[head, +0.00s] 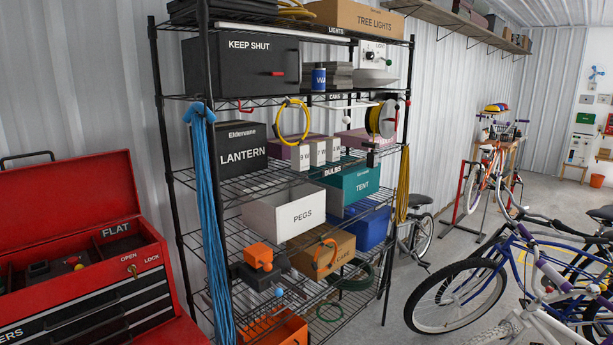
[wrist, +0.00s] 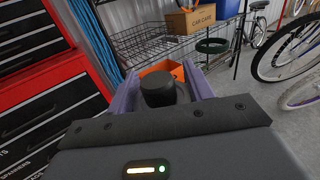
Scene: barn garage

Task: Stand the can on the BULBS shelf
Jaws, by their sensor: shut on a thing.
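In the wrist view, my gripper (wrist: 166,82) has its purple fingers shut on a dark, round-topped, can-like thing (wrist: 160,92). Its label side is hidden. My gripper is not seen in the head view. The BULBS shelf (head: 284,177) is a black wire shelf at mid-height of the rack, with its label on the front edge. The black LANTERN box (head: 240,148) stands at its left, and small white cartons (head: 318,153) and a purple box stand to the right. Bare wire shows in front of the LANTERN box.
A small blue can (head: 319,77) stands one shelf up. Blue rope (head: 205,200) hangs at the rack's left front post. A white PEGS bin (head: 284,212) and a teal TENT bin (head: 350,184) sit below the BULBS shelf. A red tool chest (head: 85,260) is left; bicycles (head: 460,290) are right.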

